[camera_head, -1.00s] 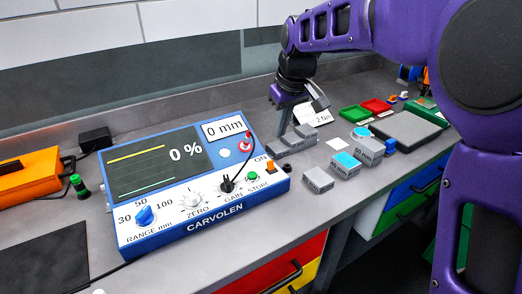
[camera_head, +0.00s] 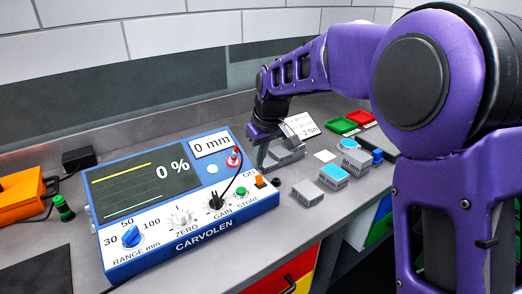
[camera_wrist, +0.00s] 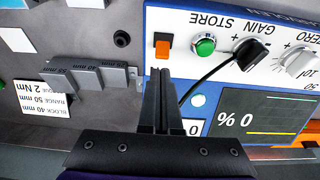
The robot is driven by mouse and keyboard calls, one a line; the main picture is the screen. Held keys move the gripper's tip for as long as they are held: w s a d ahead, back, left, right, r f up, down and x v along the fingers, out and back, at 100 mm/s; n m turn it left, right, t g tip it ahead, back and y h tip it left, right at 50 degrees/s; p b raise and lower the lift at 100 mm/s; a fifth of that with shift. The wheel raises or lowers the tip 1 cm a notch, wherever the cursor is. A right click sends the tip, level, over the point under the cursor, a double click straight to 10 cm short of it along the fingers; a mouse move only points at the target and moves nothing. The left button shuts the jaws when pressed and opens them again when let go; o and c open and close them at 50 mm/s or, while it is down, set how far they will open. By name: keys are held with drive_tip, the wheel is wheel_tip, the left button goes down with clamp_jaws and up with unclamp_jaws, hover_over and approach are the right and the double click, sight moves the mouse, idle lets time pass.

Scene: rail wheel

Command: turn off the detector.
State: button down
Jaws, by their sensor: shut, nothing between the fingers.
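The detector (camera_head: 182,205) is a blue and white box marked CARVOLEN on the bench, its screen (camera_head: 145,183) lit with "0 %" and its small display reading "0 mm". An orange switch (camera_head: 260,181) sits at its right front corner near the word ON. The switch also shows in the wrist view (camera_wrist: 162,50), beside the green STORE button (camera_wrist: 204,46). A pale round lamp (camera_wrist: 198,100) is near the display. My gripper (camera_wrist: 160,72) is shut and empty, its fingertips pointing toward the switch with a small gap in the picture. In the head view my gripper (camera_head: 260,163) is just right of the detector.
Grey stepped blocks (camera_wrist: 88,77) stand beside the gripper. More blocks (camera_head: 334,174) and a small black knob (camera_wrist: 122,38) lie on the bench to the detector's right.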

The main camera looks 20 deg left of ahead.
sight(259, 180)
drive_tip(key=shift+x, duration=1.75)
drive_tip(key=shift+d+f+b, duration=0.1)
drive_tip(key=shift+b, duration=0.2)
drive_tip(key=shift+s, duration=0.15)
